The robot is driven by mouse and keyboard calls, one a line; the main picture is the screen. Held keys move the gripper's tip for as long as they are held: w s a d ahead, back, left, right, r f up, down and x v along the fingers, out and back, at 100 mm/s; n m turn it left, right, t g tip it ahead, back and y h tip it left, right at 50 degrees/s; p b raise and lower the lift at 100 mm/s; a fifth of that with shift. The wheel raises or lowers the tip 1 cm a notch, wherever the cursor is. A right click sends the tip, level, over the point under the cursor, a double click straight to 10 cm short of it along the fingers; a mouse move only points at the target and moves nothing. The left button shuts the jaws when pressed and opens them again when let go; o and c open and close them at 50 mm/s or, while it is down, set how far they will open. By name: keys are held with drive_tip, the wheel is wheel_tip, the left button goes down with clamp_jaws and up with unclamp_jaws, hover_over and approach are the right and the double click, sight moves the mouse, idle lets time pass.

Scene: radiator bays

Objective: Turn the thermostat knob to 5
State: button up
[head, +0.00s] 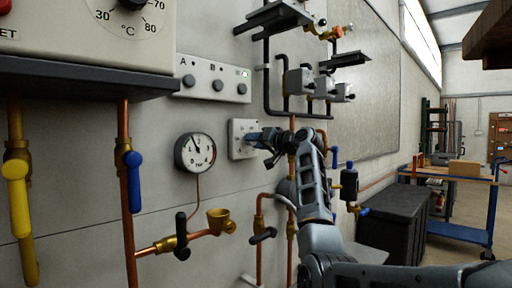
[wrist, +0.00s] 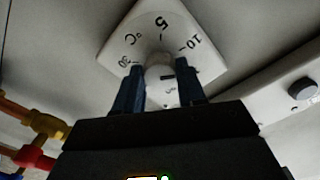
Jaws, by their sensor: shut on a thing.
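The thermostat is a white square plate (head: 237,139) on the wall, right of the round gauge. In the wrist view the plate (wrist: 140,35) shows a dial with 5, 10, 30 and °C; the 5 is at the top of the picture, upside down. A small white knob (wrist: 159,73) stands at the dial's middle with a short dark mark on it. My gripper (wrist: 160,88) is shut on this knob, one blue finger on each side. In the head view my gripper (head: 258,137) reaches the plate from the right and hides the knob. I cannot tell which number the knob points to.
A gauge (head: 195,153) is left of the plate, and a panel with A and B buttons (head: 214,82) is above. Copper pipes with a black-handled valve (head: 181,236) run below. Dark pipes and shelves (head: 275,16) are above right. A dark chest (head: 396,222) stands right.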

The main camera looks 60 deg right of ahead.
drive_tip(key=n+b, duration=0.1)
drive_tip(key=n, duration=0.1)
drive_tip(key=n+b, duration=0.1)
drive_tip(key=shift+f+n, duration=0.35)
drive_tip(key=shift+n, duration=0.05)
drive_tip(key=n+b, duration=0.2)
drive_tip(key=n, duration=0.2)
drive_tip(key=shift+d, duration=0.1)
drive_tip(key=n+b, duration=0.2)
drive_tip(key=n, duration=0.2)
drive_tip(key=shift+n, duration=0.4)
drive_tip(key=shift+n+b, duration=0.8)
drive_tip(key=shift+n, duration=0.7)
drive_tip(key=shift+r, duration=0.1)
drive_tip(key=o, duration=1.1)
drive_tip(key=shift+r, duration=0.15)
drive_tip(key=shift+c, duration=0.2)
drive_tip(key=v, duration=0.7)
drive_tip(key=shift+s, duration=0.4)
